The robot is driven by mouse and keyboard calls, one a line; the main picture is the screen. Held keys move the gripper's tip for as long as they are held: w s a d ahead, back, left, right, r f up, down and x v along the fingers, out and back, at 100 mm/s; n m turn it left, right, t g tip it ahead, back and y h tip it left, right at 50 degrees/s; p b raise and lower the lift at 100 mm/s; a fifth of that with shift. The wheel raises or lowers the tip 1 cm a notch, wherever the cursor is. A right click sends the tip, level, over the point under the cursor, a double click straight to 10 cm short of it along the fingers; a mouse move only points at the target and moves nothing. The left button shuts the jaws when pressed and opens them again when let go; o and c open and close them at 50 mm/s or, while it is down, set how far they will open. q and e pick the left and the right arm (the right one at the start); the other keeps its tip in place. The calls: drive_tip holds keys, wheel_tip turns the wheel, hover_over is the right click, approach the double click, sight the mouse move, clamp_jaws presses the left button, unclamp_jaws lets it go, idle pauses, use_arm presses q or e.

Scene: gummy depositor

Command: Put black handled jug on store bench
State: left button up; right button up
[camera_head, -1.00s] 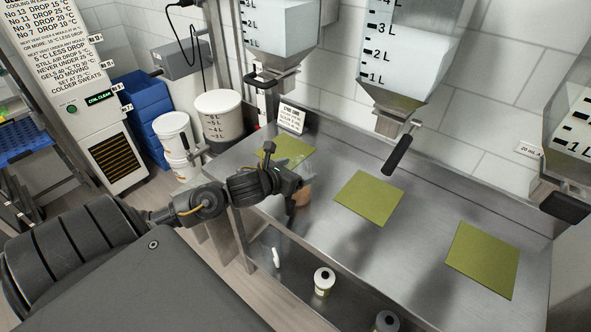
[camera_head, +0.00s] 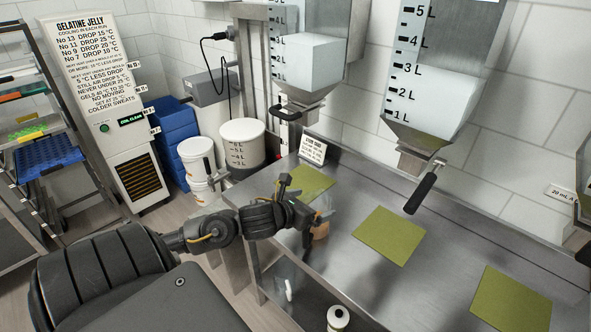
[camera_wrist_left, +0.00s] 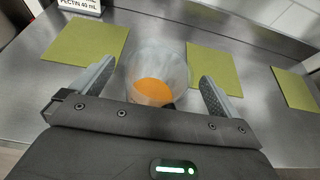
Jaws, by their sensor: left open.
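A clear jug (camera_wrist_left: 156,78) with orange contents stands on the steel bench (camera_wrist_left: 120,18), between the fingers of my left gripper (camera_wrist_left: 157,92) in the left wrist view. In the head view the jug (camera_head: 323,221) is partly hidden behind my left gripper (camera_head: 312,226). The left gripper is open, with a finger on each side of the jug and visible gaps. A small dark part shows at the jug's near side, but I cannot tell whether it is a black handle. My right gripper is not in view. I cannot tell which surface is the store bench.
Several green mats (camera_head: 389,236) lie on the steel bench, under hanging depositor hoppers (camera_head: 440,80) with black handles (camera_head: 420,193). A small sign (camera_head: 312,149) stands at the back. White buckets (camera_head: 242,143), blue crates (camera_head: 178,135), a cooling cabinet (camera_head: 110,110) and a rack (camera_head: 48,155) are left.

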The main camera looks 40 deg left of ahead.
use_arm(q)
drive_tip(key=p+v, duration=0.4)
drive_tip(key=v, duration=0.6)
idle(0.3)
